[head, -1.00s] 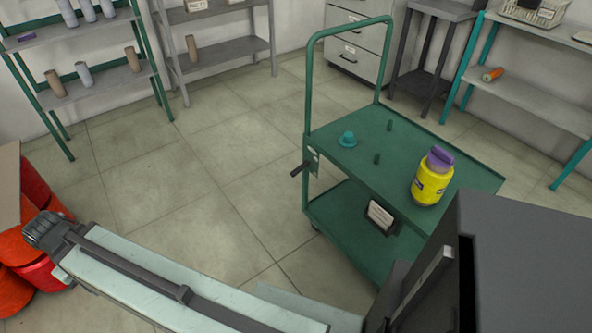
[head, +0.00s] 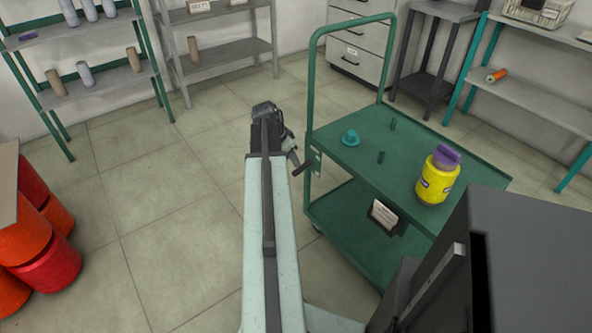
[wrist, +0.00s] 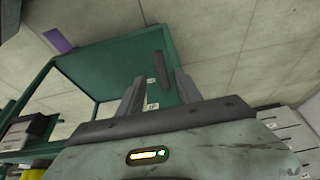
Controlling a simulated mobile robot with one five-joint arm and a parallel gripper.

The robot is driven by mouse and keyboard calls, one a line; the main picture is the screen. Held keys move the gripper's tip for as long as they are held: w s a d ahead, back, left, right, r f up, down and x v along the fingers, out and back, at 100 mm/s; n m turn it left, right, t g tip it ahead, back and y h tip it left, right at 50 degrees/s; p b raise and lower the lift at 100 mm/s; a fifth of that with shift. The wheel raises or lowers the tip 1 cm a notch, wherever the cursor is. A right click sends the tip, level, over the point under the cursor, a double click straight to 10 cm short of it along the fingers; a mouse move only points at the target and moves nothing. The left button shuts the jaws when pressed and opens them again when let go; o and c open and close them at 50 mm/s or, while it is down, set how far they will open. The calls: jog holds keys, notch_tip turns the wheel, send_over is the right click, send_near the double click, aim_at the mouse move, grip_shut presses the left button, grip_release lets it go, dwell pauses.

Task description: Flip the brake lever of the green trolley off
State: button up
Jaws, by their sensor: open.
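The green trolley (head: 352,162) stands right of centre in the head view. Its dark brake lever (head: 303,168) sticks out to the left from a small plate at the deck's near-left corner. In the wrist view the lever (wrist: 161,68) shows as a dark bar between and beyond my two fingertips. My gripper (head: 293,157) is open and empty, just left of the lever in the head view. Its two fingers (wrist: 160,76) also show apart in the wrist view. I cannot tell whether a finger touches the lever.
Red drums (head: 48,262) stand at the left. Shelves (head: 95,85) line the back. The floor left of the trolley is clear.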

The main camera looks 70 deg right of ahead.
aim_at(296, 170)
jog(key=b+x, duration=0.7)
jog(key=x, duration=0.1)
jog(key=shift+w+a, duration=0.1)
jog(key=shift+w, duration=0.1)
jog(key=shift+r, duration=0.1)
jog(key=shift+c, duration=0.3)
grip_shut()
jog(key=shift+w, duration=0.25)
dwell(0.5)
